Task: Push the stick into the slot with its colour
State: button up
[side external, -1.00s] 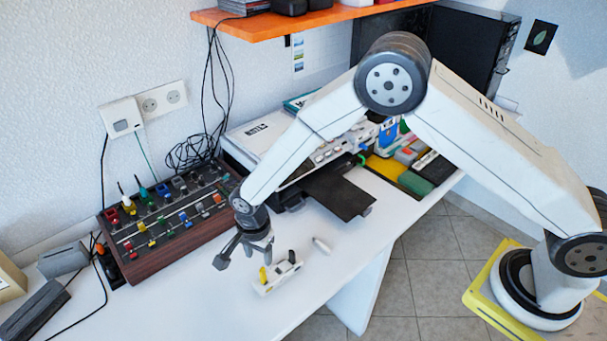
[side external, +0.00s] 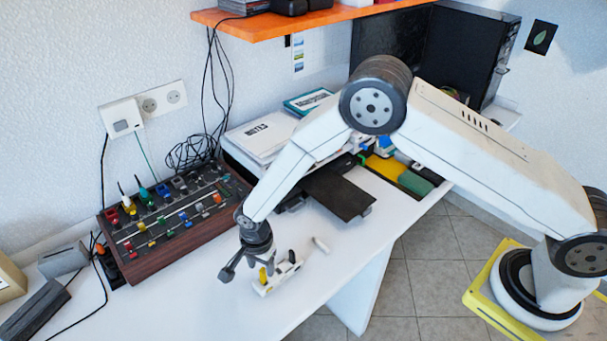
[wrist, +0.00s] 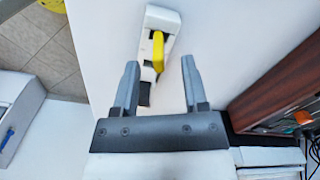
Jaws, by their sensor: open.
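A white block (side external: 277,284) lies on the white table, with a yellow stick (side external: 263,277) on it and dark parts near its ends. In the wrist view, the block (wrist: 159,20) and yellow stick (wrist: 158,48) show ahead of my gripper. My gripper (side external: 248,272) points down, fingers apart and empty. In the wrist view, the stick's near end appears between the fingertips of the gripper (wrist: 160,68); I cannot tell how far below it is. A wood-sided panel (side external: 165,255) with coloured sliders and plugs stands at left. I cannot make out a matching slot.
A small white cylinder (side external: 321,245) lies beside the block. A black flat tray (side external: 340,194) and a printed white box (side external: 262,138) stand behind. Loose cables and dark boxes (side external: 35,312) are at far left. The table front is clear.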

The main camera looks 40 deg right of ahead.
aim_at(262, 270)
jog(key=shift+f, duration=1.75)
grip_shut()
